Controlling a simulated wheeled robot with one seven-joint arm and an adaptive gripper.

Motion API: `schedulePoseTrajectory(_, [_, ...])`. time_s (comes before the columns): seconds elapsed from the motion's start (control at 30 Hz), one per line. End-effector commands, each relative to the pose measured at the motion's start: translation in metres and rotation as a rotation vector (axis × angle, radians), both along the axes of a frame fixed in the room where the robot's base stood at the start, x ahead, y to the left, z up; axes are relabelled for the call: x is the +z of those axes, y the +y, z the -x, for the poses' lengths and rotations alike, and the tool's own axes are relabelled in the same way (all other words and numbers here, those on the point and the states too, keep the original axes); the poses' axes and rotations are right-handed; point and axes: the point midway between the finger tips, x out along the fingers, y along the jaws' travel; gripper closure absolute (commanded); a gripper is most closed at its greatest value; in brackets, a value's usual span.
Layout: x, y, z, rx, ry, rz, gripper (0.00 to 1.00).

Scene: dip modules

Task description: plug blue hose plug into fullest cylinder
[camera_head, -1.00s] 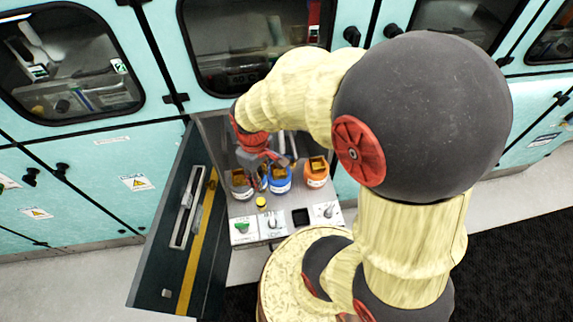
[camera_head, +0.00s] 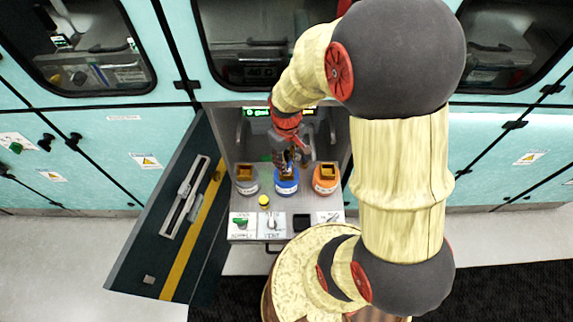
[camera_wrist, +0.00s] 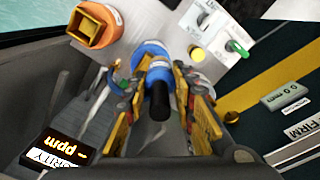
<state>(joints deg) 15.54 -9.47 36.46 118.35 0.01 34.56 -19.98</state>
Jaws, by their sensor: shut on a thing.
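Three cylinders stand in a row on the shelf of the open cabinet: a grey one (camera_head: 247,187) at left, a blue one (camera_head: 287,187) in the middle and an orange one (camera_head: 325,186) at right. I cannot read their fill levels. My gripper (camera_head: 286,163) is over the blue cylinder. In the wrist view its fingers (camera_wrist: 163,105) are shut on a dark, round-ended piece, apparently the blue hose plug (camera_wrist: 159,101). Blue shows just beyond it, and I cannot tell plug from cylinder there or whether they touch. The orange cylinder's square top also shows in the wrist view (camera_wrist: 95,24).
The cabinet door (camera_head: 178,215) stands open at left. A yellow button (camera_head: 264,200), a green-handled switch (camera_head: 240,222) and other switches line the panel's front. A lit green display (camera_head: 258,113) is at the back. My arm covers the right side.

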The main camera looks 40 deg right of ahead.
Motion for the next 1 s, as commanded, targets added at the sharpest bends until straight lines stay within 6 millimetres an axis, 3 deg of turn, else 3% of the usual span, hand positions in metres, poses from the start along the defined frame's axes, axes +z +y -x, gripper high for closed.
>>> schedulePoseTrajectory(0.1, [-0.025,-0.009,-0.012,-0.001,0.006,-0.002,1.0])
schedulePoseTrajectory(0.47, [-0.048,-0.02,-0.031,0.0,0.002,-0.001,1.0])
schedulePoseTrajectory(0.7, [-0.078,-0.021,-0.032,0.001,0.003,-0.001,1.0])
schedulePoseTrajectory(1.0, [-0.079,-0.021,-0.032,0.0,0.001,0.0,1.0])
